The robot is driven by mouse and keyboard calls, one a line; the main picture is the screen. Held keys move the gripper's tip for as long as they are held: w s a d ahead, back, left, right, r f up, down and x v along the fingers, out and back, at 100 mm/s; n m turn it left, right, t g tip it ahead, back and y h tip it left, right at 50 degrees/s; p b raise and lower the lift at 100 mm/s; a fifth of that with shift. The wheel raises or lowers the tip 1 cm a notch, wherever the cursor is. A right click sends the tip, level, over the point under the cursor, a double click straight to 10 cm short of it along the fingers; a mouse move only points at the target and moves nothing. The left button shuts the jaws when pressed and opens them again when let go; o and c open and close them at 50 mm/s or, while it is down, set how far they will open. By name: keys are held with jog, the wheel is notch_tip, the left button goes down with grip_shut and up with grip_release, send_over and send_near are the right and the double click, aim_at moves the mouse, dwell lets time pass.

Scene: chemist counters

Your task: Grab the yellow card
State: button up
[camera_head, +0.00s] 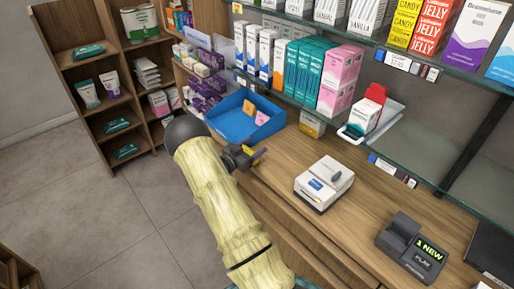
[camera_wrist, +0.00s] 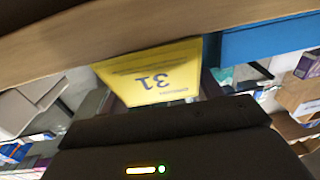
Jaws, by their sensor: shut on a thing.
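The yellow card (camera_wrist: 152,76) shows in the wrist view, upside down with the number 31 on it. My gripper (camera_wrist: 172,97) is shut on its edge. In the head view my gripper (camera_head: 250,160) is at the front edge of the wooden counter, just in front of the blue tray, and a small part of the yellow card (camera_head: 260,155) shows at its tips. The rest of the card is hidden there. The card appears clear of the tray.
The blue tray (camera_head: 228,124) on the counter (camera_head: 270,187) holds an orange and a pink card. A white device (camera_head: 324,183) and a dark terminal (camera_head: 411,248) stand to the right. Glass shelves with boxes rise behind. The floor at left (camera_head: 110,200) is clear.

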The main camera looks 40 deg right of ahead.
jog(key=shift+w+a, duration=0.15)
jog(key=shift+a, duration=0.1)
jog(key=o, duration=1)
jog(key=shift+o, duration=0.2)
jog(key=s+a+b, duration=0.2)
jog(key=a+b, duration=0.1)
jog(key=a, duration=1.4)
jog(key=shift+s, duration=0.15)
jog(key=shift+a, duration=0.1)
